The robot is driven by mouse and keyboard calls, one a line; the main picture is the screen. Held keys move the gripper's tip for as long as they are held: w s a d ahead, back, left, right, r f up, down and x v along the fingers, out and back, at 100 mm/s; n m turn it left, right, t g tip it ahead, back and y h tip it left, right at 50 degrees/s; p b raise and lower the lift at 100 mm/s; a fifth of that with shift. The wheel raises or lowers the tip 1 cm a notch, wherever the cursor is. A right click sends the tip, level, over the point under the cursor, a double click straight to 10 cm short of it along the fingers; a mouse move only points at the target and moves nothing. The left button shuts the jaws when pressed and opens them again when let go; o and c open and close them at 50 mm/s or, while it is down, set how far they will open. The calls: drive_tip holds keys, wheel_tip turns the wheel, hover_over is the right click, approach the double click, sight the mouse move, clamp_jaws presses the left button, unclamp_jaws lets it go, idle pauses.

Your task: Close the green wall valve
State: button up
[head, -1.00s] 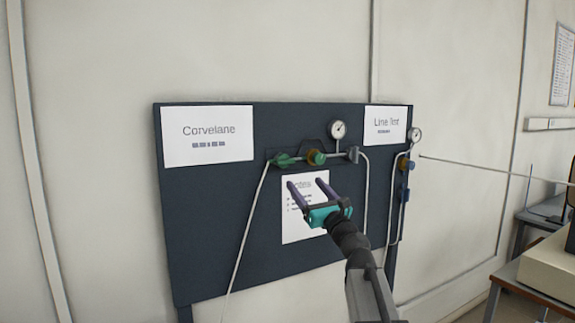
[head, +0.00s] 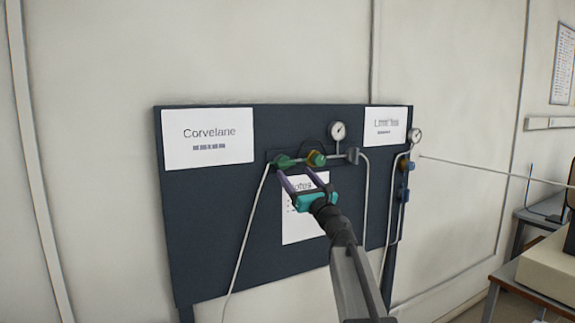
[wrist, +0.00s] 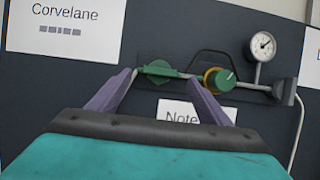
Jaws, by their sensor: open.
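The green wall valve (head: 283,161) is at the left end of the pipe on the dark blue panel. It also shows in the wrist view (wrist: 160,69), with a flat green handle lying roughly along the pipe. My gripper (head: 294,172) is open and empty, with its two purple fingers pointing at the panel just below the valve. In the wrist view the green handle appears between and slightly beyond the fingertips (wrist: 159,78). I see no clear contact, and the exact gap in depth cannot be told.
A brass-coloured regulator with a green knob (head: 316,159) sits close right of the valve, below a black bracket. A pressure gauge (head: 338,131) stands above the pipe. A second gauge and blue valve (head: 403,193) are farther right. A notes sheet (head: 305,229) is behind my gripper.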

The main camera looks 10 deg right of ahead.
sight(287, 164)
drive_tip(key=shift+p+x, duration=0.85)
drive_tip(key=shift+x, duration=2.3)
drive_tip(key=c, duration=1)
